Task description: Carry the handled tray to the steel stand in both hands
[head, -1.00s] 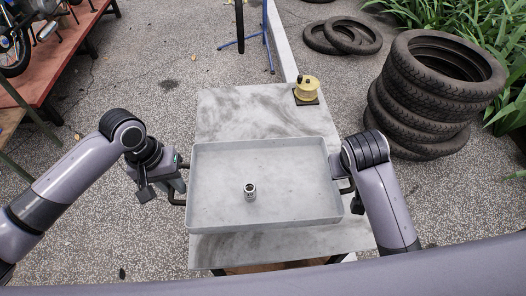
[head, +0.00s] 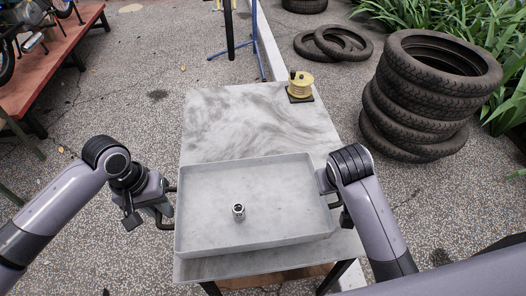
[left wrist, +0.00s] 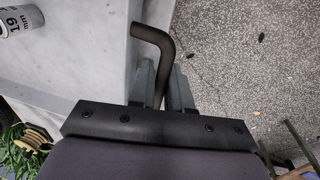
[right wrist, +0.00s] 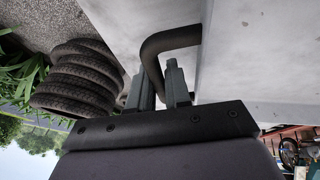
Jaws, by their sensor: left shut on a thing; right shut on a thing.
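The grey handled tray (head: 285,226) is at the front of a marble-topped table, level as far as I can see. I cannot tell whether it touches the top or hangs just above it. A small metal socket (head: 238,211) stands in the tray, left of its middle; its "19 mm" marking shows in the left wrist view (left wrist: 18,20). My left gripper (head: 167,205) is shut on the tray's dark left handle (left wrist: 155,45). My right gripper (head: 335,195), partly hidden by its arm, is shut on the right handle (right wrist: 165,42). No steel stand is clearly identifiable.
The marble table (head: 240,120) is bare behind the tray, except for a yellow spool-like item (head: 300,86) at its back right corner. Stacked tyres (head: 425,100) stand to the right. A red bench (head: 60,45) is at the far left. Open paving lies left of the table.

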